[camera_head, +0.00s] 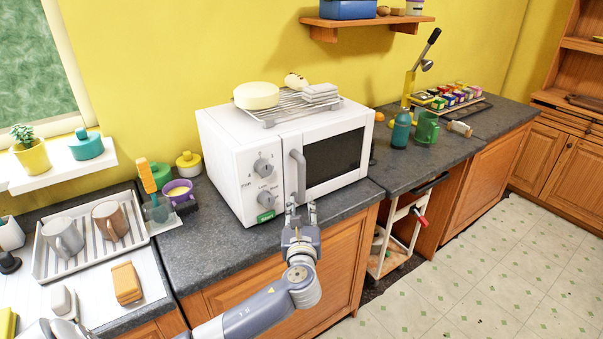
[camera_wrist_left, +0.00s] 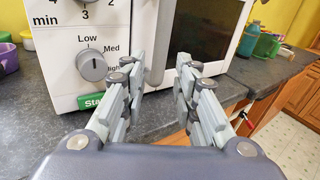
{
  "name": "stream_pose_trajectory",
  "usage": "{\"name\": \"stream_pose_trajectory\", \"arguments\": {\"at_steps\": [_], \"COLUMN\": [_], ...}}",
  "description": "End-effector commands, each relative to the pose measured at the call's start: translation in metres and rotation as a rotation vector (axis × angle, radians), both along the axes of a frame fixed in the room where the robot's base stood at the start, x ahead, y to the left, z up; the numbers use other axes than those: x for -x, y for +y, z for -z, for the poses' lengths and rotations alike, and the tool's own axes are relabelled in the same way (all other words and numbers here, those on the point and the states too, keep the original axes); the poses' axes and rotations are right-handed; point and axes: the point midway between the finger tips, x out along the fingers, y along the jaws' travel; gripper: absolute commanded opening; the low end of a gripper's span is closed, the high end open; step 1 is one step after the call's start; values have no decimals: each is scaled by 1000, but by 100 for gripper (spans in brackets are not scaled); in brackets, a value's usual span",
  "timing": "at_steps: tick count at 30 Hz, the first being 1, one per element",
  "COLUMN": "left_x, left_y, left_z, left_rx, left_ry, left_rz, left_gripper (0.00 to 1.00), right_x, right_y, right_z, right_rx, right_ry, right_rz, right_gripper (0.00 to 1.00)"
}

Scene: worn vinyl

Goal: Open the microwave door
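The white microwave (camera_head: 230,150) stands on the dark counter with its door shut. Its dark door window (camera_head: 335,158) faces forward, with a vertical grey handle (camera_head: 298,175) at the door's left edge. The control panel with two knobs (camera_head: 264,168) and a green start button (camera_head: 266,216) is left of the handle. My left gripper (camera_head: 300,208) is open in front of the handle's lower end. In the left wrist view, the handle (camera_wrist_left: 158,45) shows between and beyond the two spread fingers (camera_wrist_left: 156,85); contact cannot be told. My right gripper is not in view.
A wire rack (camera_head: 285,104) with a round yellow item lies on the microwave. A tray with mugs (camera_head: 45,262) and a purple cup (camera_head: 180,196) are to the left. A teal bottle (camera_head: 401,130) and green mug (camera_head: 427,128) stand right of the microwave. The counter front is clear.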

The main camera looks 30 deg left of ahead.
Motion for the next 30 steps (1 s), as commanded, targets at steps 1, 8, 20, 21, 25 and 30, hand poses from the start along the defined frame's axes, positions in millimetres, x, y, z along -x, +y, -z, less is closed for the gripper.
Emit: {"name": "stream_pose_trajectory", "arguments": {"at_steps": [1, 8, 20, 21, 25, 30], "left_x": [-2, -16, -69, -74, -85, -92], "left_y": [1, 10, 45, 48, 55, 60], "left_z": [-11, -21, -20, -20, -19, -19], "left_rx": [-38, -82, -78, -78, -78, -76], "left_ry": [-3, -2, -1, -1, -1, -1], "left_rz": [1, -1, -1, -1, 0, 1], "left_gripper": [28, 28, 28, 28, 28, 28], "right_x": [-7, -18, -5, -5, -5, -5], "right_y": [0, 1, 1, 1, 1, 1], "right_z": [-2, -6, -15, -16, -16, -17], "right_rx": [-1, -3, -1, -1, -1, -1], "right_ry": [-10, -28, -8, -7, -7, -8], "right_rz": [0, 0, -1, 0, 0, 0], "right_gripper": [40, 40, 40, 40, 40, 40]}}
